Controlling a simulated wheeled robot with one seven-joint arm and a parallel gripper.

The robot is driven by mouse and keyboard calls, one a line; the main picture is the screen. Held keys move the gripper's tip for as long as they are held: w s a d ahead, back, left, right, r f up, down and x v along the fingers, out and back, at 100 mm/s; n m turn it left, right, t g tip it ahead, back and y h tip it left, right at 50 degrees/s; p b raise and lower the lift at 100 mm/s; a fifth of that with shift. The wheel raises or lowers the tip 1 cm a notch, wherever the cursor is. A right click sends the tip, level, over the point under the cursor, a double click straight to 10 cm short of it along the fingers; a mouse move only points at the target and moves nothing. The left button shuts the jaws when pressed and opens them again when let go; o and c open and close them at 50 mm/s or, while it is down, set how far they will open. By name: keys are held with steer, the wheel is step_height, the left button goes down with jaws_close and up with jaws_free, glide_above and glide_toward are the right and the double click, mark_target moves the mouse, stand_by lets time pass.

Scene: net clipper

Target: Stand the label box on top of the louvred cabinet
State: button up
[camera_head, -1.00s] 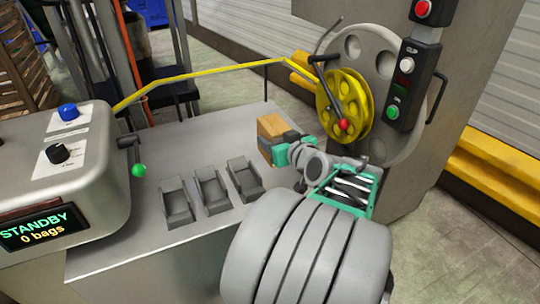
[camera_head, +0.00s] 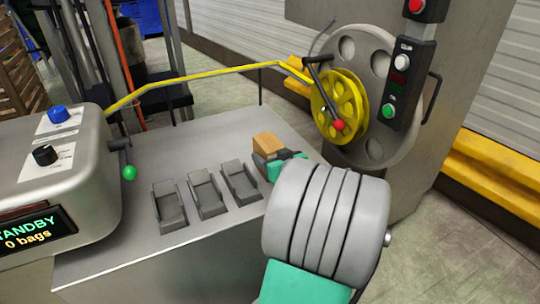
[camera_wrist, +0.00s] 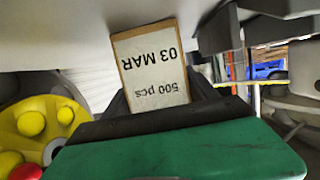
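The label box (camera_head: 267,143) is a small brown block in the head view, seen over the right part of the grey metal worktop. In the wrist view the label box (camera_wrist: 153,72) shows a white label reading "03 MAR" and "500 pcs", upside down. My gripper (camera_head: 274,158) has its dark fingers around the lower part of the box and appears shut on it. In the wrist view my gripper (camera_wrist: 160,122) covers the box's near end. Whether the box touches the worktop is hard to tell. I cannot make out any louvres that identify the cabinet.
Several grey trays (camera_head: 207,193) sit on the worktop (camera_head: 130,238). A yellow reel (camera_head: 340,108) and control box (camera_head: 401,85) are at right, with a yellow arm (camera_head: 190,76) reaching across. A console (camera_head: 60,170) reading "STANDBY 0 bags" stands at left. The worktop's front is clear.

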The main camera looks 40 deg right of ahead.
steer(key=shift+o, duration=1.2)
steer(key=shift+s+r+p, duration=0.25)
steer(key=shift+r+p, duration=0.05)
steer(key=shift+r, duration=0.05)
steer(key=p+v, duration=0.1)
steer(key=v, duration=1)
steer(key=shift+s+a, duration=0.2)
